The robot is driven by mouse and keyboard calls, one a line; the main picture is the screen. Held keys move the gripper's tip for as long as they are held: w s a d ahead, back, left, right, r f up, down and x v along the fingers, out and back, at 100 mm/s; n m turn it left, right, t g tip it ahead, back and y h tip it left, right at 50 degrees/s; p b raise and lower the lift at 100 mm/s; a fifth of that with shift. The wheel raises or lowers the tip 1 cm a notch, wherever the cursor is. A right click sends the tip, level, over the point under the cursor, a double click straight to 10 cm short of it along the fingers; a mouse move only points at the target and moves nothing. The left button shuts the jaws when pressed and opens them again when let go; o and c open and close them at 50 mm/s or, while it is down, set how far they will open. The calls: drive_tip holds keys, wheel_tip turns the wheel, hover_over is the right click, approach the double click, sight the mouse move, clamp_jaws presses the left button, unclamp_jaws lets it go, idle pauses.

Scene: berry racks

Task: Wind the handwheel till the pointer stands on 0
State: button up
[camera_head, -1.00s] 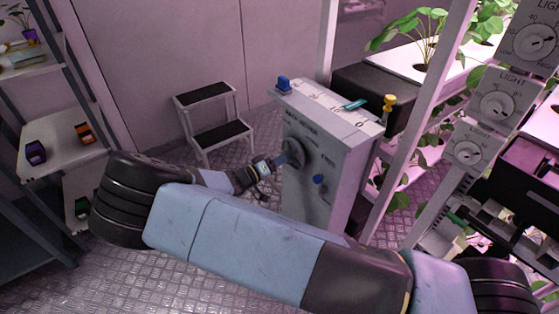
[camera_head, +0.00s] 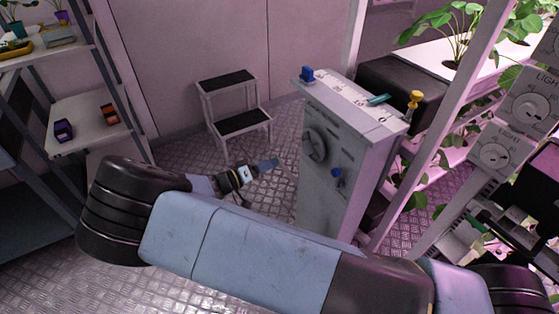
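The handwheel (camera_head: 315,144) is a dark grey wheel on the front face of a grey upright cabinet (camera_head: 335,205). The scale's figures are too small to read, so I cannot tell the pointer's reading.
A step stool (camera_head: 236,122) stands behind my gripper. Shelves (camera_head: 88,122) stand left; plant racks and light dials (camera_head: 498,156) stand right.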

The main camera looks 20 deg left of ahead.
drive_tip(key=shift+s+a, duration=0.35)
drive_tip(key=shift+s, duration=0.05)
drive_tip(key=m, duration=3.6)
approach(311, 146)
drive_tip(key=x, duration=0.6)
drive_tip(key=shift+f, duration=0.35)
